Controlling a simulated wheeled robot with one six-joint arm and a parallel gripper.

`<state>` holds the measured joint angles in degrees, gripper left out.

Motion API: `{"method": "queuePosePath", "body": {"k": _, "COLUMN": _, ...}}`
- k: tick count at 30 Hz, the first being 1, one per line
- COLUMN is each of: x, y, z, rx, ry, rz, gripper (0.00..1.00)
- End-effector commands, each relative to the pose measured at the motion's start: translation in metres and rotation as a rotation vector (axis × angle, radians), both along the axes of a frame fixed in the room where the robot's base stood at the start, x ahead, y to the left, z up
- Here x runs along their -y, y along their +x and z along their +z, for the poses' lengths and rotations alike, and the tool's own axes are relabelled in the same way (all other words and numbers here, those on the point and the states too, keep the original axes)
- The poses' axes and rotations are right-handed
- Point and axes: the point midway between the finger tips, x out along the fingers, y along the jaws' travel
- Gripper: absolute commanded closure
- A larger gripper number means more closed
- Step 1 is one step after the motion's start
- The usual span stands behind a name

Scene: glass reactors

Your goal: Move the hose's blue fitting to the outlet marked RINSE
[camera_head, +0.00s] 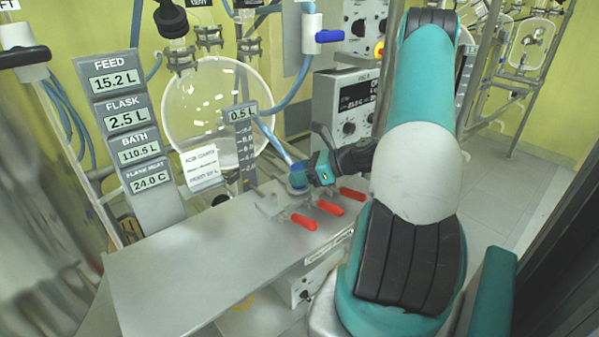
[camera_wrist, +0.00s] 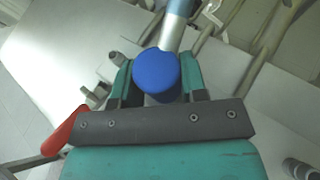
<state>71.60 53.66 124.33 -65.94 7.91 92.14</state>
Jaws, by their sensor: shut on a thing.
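The hose's blue fitting (camera_head: 297,176) is between the fingers of my gripper (camera_head: 314,171), above the back right part of the metal bench. In the wrist view its round blue end (camera_wrist: 156,69) sits between both fingertips, with the pale hose (camera_wrist: 174,28) leading away at the top. The hose (camera_head: 272,135) rises up and left in the head view. Outlets with red handles (camera_head: 304,221) (camera_head: 329,207) (camera_head: 352,194) stand in a row close by. I cannot read a RINSE mark, and whether the fitting touches an outlet is unclear.
The bench top (camera_head: 190,275) is bare at the front left. A round glass flask (camera_head: 215,105) and a level scale (camera_head: 243,140) stand behind it. A display column (camera_head: 130,115) is at the left. A grey control box (camera_head: 345,105) stands behind my gripper.

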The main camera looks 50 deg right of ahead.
Motion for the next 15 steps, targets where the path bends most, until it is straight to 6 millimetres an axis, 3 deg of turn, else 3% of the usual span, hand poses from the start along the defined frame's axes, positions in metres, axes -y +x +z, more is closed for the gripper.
{"method": "queuePosePath", "body": {"k": 5, "x": 0.0001, "y": 0.0003, "z": 0.0018, "rx": 0.003, "ry": -0.001, "rz": 0.001, "gripper": 1.0}}
{"method": "queuePosePath", "body": {"k": 6, "x": 0.0001, "y": 0.0003, "z": 0.002, "rx": 0.003, "ry": -0.001, "rz": 0.001, "gripper": 0.54}}
{"method": "queuePosePath", "body": {"k": 9, "x": 0.0001, "y": 0.0004, "z": 0.0022, "rx": 0.003, "ry": -0.001, "rz": 0.001, "gripper": 0.31}}
{"method": "queuePosePath", "body": {"k": 15, "x": 0.0001, "y": 0.0004, "z": 0.0022, "rx": 0.003, "ry": -0.001, "rz": 0.001, "gripper": 0.31}}
